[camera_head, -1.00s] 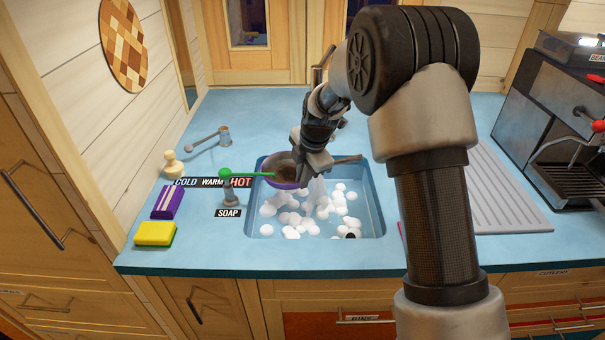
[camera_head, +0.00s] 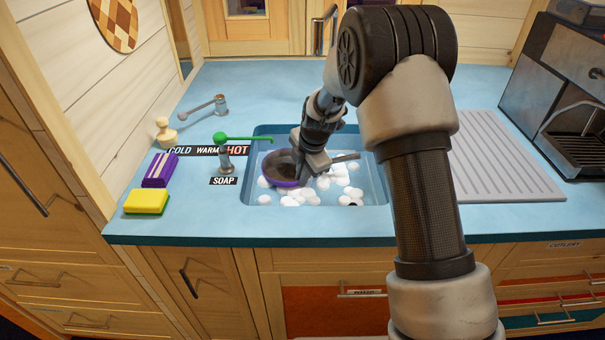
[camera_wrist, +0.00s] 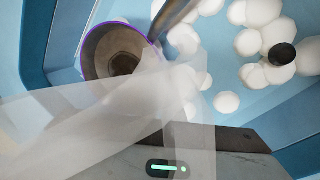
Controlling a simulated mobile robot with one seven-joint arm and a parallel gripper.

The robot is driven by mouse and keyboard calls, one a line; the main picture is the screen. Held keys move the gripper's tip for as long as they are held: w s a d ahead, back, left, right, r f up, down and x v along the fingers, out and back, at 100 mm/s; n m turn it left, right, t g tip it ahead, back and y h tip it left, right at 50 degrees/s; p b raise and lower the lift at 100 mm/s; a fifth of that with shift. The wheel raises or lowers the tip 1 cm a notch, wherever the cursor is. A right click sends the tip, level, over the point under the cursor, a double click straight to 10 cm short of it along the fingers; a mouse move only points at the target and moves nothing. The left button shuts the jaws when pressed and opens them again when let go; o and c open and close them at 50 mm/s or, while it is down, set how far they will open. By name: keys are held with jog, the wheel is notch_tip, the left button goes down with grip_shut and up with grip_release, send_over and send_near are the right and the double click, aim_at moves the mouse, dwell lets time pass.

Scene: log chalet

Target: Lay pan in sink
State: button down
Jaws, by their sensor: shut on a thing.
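The pan (camera_head: 281,170), purple outside with a dark inside, is within the outline of the sink (camera_head: 376,184), over its left half. Its handle (camera_head: 345,158) points to the right. My gripper (camera_head: 306,176) is shut on the pan, apparently at the handle. In the wrist view the pan (camera_wrist: 113,55) is at upper left, open side visible, with the pale see-through fingers of my gripper (camera_wrist: 150,105) partly over it. White foam balls (camera_wrist: 260,40) lie in the sink around it. I cannot tell whether the pan touches the sink floor.
The green soap lever (camera_head: 240,138) reaches over the sink's left back edge. A yellow sponge (camera_head: 146,200) and a purple packet (camera_head: 160,169) lie on the counter at left. A grey ribbed drainboard (camera_head: 500,165) is clear at right.

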jog(key=shift+f+b, duration=1.65)
jog(key=shift+f, duration=0.7)
jog(key=c, duration=1.8)
grip_release()
jog(key=shift+s+f, duration=0.1)
jog(key=shift+f, duration=0.05)
jog(key=p+v, duration=0.2)
jog(key=v, duration=1.5)
jog(key=shift+r, duration=0.35)
